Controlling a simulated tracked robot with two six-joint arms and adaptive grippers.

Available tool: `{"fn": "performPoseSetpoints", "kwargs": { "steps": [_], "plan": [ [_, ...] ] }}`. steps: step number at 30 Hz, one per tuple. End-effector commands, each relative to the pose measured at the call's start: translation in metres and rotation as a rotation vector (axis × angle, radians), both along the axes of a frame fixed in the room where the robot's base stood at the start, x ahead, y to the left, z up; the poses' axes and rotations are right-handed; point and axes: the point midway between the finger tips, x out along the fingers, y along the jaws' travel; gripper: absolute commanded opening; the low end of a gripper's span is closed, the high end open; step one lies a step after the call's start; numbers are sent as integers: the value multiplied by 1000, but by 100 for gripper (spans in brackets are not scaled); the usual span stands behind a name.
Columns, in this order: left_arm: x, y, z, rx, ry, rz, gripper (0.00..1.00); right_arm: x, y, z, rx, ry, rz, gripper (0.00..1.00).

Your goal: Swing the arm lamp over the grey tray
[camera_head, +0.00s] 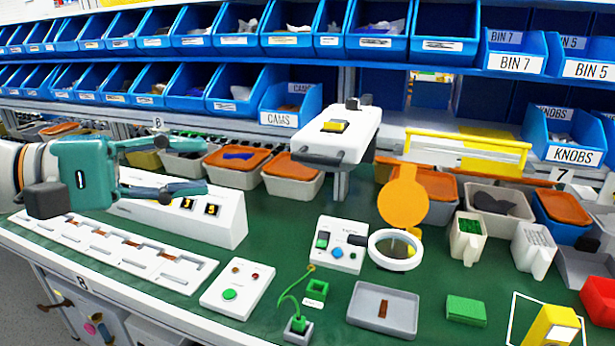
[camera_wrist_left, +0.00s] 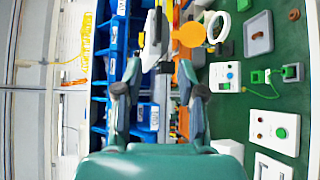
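The likely arm lamp (camera_head: 350,132) is a white head with a yellow patch on top and a dark handle bar (camera_head: 322,160) at its front. It stands on a grey post at the back of the green bench; it also shows in the left wrist view (camera_wrist_left: 153,50). The grey tray (camera_head: 361,318) lies flat at the front, right of centre, holding a small brown piece; it also shows in the left wrist view (camera_wrist_left: 249,46). My left gripper (camera_head: 204,165) is open and empty, left of the lamp head and apart from it. In the left wrist view its fingers (camera_wrist_left: 160,92) are spread.
An orange disc (camera_head: 403,200) and a white ring (camera_head: 374,252) stand between lamp and tray. A white switch panel (camera_head: 341,262) is left of the ring. A white sloped console (camera_head: 226,222) lies below my left gripper. Lidded bins (camera_head: 293,182) line the back.

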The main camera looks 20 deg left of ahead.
Motion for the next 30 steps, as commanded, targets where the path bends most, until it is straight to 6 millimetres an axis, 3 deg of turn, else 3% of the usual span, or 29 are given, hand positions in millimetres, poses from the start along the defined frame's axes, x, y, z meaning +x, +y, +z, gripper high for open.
{"fn": "performPoseSetpoints", "kwargs": {
  "steps": [8,21,30],
  "plan": [
    [16,-25,1,-2,-6,-13,39,0,0,7,0,-1,0,62],
    [80,-93,-13,-2,-3,-10,39,0,0,24,0,0,0,62],
    [106,-119,-19,0,-5,-5,39,0,0,28,0,0,0,62]
  ]
}}
